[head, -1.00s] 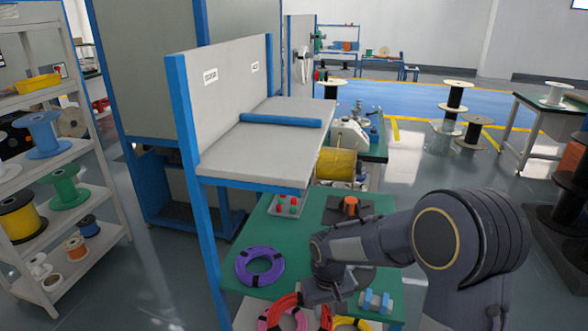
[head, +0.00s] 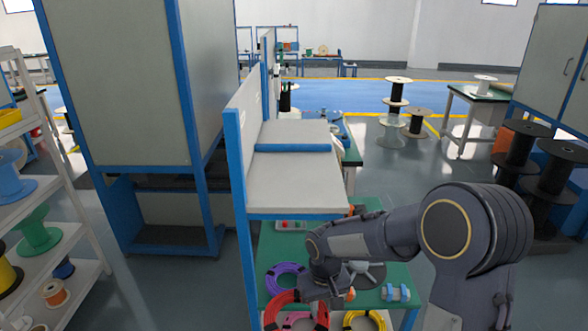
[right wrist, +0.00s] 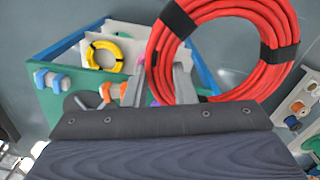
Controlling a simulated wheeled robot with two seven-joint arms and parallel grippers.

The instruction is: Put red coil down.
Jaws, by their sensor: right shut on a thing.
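The red coil (right wrist: 222,15), a ring of cable with black bands, is large in the right wrist view. Its near edge lies between the fingers of my right gripper (right wrist: 160,88), which is shut on it. In the head view the red coil (head: 281,299) hangs beside the right gripper (head: 336,300), at the front of the green-topped workbench (head: 395,271). The coil looks held up, over or in front of the bench; I cannot tell if it touches anything. My left gripper is not in view.
A purple coil (head: 284,278) lies on the bench; a pink coil (head: 297,318) and a yellow coil (head: 364,319) are near its front. A blue-and-white clamp-like part (head: 395,293) sits at right. An upper shelf (head: 300,192) overhangs the bench. A spool rack (head: 60,250) stands left.

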